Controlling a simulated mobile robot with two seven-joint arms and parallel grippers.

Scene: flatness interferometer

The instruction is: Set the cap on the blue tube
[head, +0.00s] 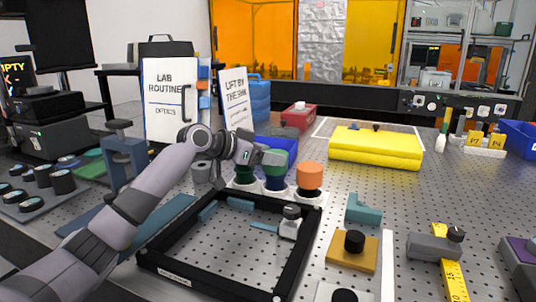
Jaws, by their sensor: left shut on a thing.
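My left gripper (271,157) is over the middle of a row of three short tubes and is shut on the cap, which its fingers mostly hide. The blue tube (275,184) is the middle one, upright, with its dark blue side showing under a dark green part (279,170) at the gripper. I cannot tell whether the cap touches the tube. A dark green tube (244,175) stands to its left and an orange-topped one (310,178) to its right. My right gripper is out of view.
A black square frame (214,288) lies on the perforated table in front of the tubes, with a small knobbed block (290,222) inside it. A blue bin (262,144) is behind the gripper. A yellow stack (375,148) is at the back right. The table's right middle has free room.

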